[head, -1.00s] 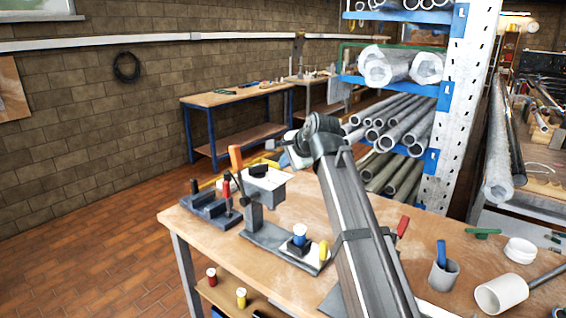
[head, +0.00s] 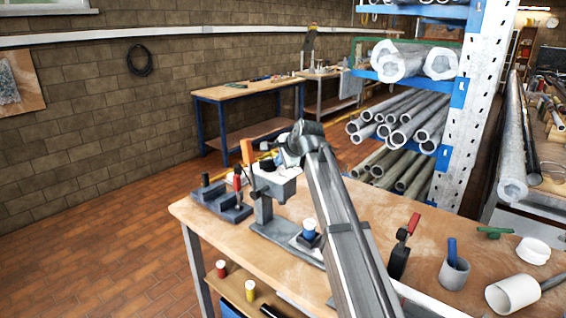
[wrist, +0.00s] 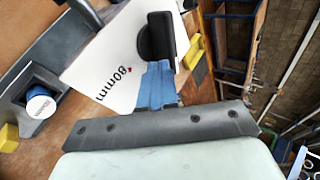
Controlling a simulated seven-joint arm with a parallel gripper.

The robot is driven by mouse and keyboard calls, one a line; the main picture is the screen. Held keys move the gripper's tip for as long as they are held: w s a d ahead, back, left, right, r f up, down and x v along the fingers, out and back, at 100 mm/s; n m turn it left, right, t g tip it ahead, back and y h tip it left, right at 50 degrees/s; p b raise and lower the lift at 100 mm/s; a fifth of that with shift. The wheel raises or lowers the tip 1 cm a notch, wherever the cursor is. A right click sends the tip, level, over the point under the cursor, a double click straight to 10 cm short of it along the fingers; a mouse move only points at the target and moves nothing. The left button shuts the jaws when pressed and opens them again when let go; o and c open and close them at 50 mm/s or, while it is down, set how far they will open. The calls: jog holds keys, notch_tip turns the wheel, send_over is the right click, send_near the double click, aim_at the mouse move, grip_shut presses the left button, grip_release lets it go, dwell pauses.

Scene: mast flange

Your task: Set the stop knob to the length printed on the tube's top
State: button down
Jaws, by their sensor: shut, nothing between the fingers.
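The tube (head: 309,228) stands upright in a dark holder on the bench, left of my arm. In the wrist view the tube's top (wrist: 40,105) is white with a blue rim; its small print is not legible to me. A white plate (wrist: 105,62) on the post carries the print "80mm". A black knob (wrist: 157,38) sits at this plate. My gripper (wrist: 158,72) has its blue fingers together, empty, right by the knob; I cannot tell whether they touch it. In the head view my wrist covers part of the plate (head: 272,182).
A dark fixture with a red-handled lever (head: 222,198) stands at the bench's left end. A red-handled clamp (head: 404,246), a grey cup (head: 454,274) and a white pipe piece (head: 512,294) are right of my arm. A pipe rack (head: 462,125) stands behind.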

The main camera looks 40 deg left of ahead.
jog(key=shift+w+a, duration=0.1)
jog(key=shift+w+a+n+g, duration=0.3)
jog(key=shift+w+n+g, duration=0.05)
jog(key=shift+n+g, duration=0.25)
jog(key=shift+w+a+r+n+g+y, duration=0.1)
jog(key=shift+w+a+n+g+y, duration=0.15)
jog(key=shift+n+g, duration=0.5)
jog(key=shift+w+a+n, duration=0.1)
jog(key=shift+a+n, duration=0.05)
jog(key=shift+n, duration=0.1)
jog(key=shift+d, duration=0.45)
jog(key=d, duration=0.4)
jog(key=shift+d+r, duration=0.2)
jog(key=shift+d, duration=0.05)
jog(key=v, duration=0.9)
jog(key=shift+w+d, duration=0.15)
jog(key=shift+d, duration=0.05)
